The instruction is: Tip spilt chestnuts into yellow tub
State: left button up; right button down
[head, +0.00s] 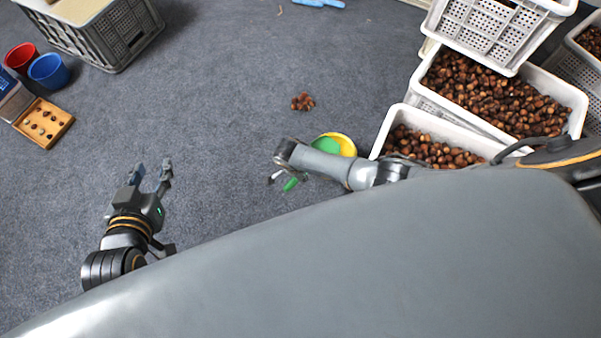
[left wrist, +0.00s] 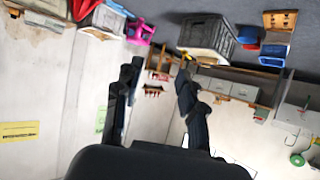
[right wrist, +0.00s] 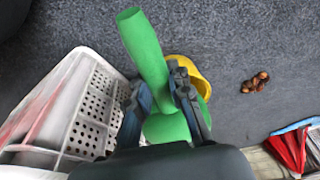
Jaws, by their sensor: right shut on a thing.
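The spilt chestnuts (head: 302,101) lie in a small pile on the grey carpet; they also show in the right wrist view (right wrist: 256,83). The yellow tub (head: 348,144) stands on the floor near the white crates, partly hidden by my right arm and a green tool. My right gripper (right wrist: 156,80) is shut on the green tool's handle (right wrist: 145,48). The tool's wider green part (right wrist: 167,127) overlaps the yellow tub (right wrist: 190,72) in the right wrist view. I cannot see whether it holds chestnuts. My left gripper (head: 151,178) is open and empty, away at the left.
White crates full of chestnuts (head: 480,134) stand at the right. A grey crate (head: 75,45), a red cup (head: 21,56), a blue cup (head: 48,70) and a wooden tray (head: 45,124) are at upper left. The carpet between is clear.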

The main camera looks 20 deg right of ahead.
jog(key=shift+d+p+v, duration=0.1)
jog(key=shift+p+v, duration=0.5)
jog(key=shift+d+p+v, duration=0.15)
jog(key=shift+p+v, duration=0.45)
pick_arm(q)
jog(key=s+a+f+g+y, duration=0.1)
jog(key=s+a+f+g, duration=0.3)
jog(key=s, duration=0.6)
jog(key=shift+s+f+g+y, duration=0.3)
jog(key=shift+f+g+y, duration=0.1)
jog(key=shift+f+g, duration=1.1)
pick_arm(e)
jog(key=shift+w+r, duration=0.1)
pick_arm(q)
jog(key=shift+r, duration=0.15)
